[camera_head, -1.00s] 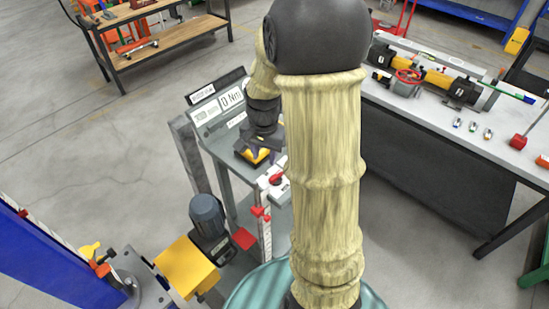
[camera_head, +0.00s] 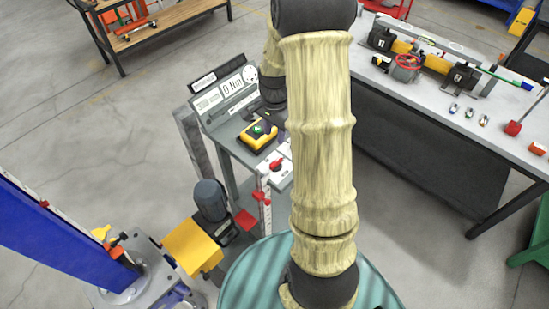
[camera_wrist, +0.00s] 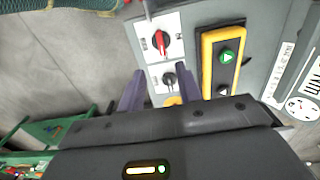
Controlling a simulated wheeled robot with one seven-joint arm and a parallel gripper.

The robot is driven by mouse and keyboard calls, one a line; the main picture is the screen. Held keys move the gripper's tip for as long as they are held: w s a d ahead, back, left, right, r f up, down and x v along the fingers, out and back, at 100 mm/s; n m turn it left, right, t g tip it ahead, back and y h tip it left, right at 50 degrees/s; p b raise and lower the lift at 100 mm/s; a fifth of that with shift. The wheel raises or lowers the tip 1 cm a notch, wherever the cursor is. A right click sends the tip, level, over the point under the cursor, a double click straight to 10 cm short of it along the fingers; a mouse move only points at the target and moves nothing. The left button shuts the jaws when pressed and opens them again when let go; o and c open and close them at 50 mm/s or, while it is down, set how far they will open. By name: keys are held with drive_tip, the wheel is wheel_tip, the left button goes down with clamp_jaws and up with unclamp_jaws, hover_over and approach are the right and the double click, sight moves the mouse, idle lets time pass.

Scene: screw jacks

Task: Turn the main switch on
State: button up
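A red-handled rotary switch (camera_wrist: 160,42) sits on a white plate on the control stand. Its handle lies roughly along the picture's vertical in the wrist view. It also shows in the head view (camera_head: 277,165). A smaller black rotary switch (camera_wrist: 170,79) is on a plate beside it. My gripper (camera_wrist: 160,72) is open and empty. Its two fingers are apart, with the black switch showing between them and the red switch just beyond their tips. No contact is visible. In the head view my arm hides the gripper.
The stand's sloped display panel (camera_head: 225,92) rises behind. A motor (camera_head: 211,200) and yellow block (camera_head: 192,246) stand left. A workbench (camera_head: 415,95) is at right.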

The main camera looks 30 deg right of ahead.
sight(274, 162)
wheel_tip(274, 162, down, 14)
drive_tip(key=p, duration=0.4)
idle(0.3)
clamp_jaws()
